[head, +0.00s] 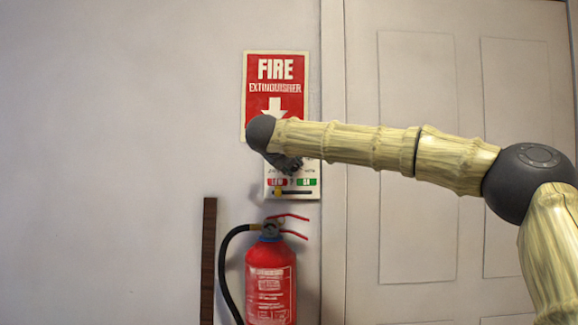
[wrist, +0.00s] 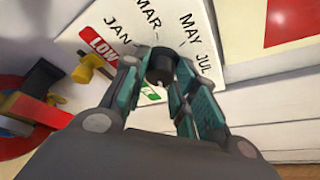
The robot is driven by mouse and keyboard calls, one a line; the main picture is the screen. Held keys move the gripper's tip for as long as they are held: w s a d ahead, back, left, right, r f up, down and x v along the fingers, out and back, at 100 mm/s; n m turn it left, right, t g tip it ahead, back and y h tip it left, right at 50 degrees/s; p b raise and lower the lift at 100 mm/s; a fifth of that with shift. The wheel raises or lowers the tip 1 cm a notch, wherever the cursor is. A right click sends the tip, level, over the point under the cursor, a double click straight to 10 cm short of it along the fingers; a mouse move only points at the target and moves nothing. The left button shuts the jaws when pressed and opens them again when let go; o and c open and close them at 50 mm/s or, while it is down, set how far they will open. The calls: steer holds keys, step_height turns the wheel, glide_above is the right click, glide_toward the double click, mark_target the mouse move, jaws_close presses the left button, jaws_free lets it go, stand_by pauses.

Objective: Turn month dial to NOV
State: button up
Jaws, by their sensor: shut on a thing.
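The month dial (wrist: 160,65) is a small dark round knob on a white panel (wrist: 116,18). In the wrist view the labels JAN, MAR, MAY and JUL (wrist: 204,66) show around it; NOV is not visible. My gripper (wrist: 161,74) is shut on the dial, with a teal-grey finger on either side. A small pale spot shows on the knob, but I cannot tell which month it points to. In the head view my gripper (head: 287,163) is at the panel (head: 271,186), and my wrist hides the dial.
A red fire extinguisher (head: 270,278) with a black hose hangs below. A red fire sign (head: 275,75) is above. A door (head: 415,250) is at right; wall at left is bare.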

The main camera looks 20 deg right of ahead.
steer(key=shift+d+f, duration=0.1)
steer(key=shift+f, duration=0.1)
steer(key=o, duration=1)
steer(key=shift+d, duration=0.1)
steer(key=shift+o, duration=0.2)
steer(key=shift+a+r, duration=0.15)
steer(key=shift+a, duration=0.05)
steer(key=v, duration=1.1)
steer(key=shift+s+a, duration=0.2)
steer(key=shift+s, duration=0.15)
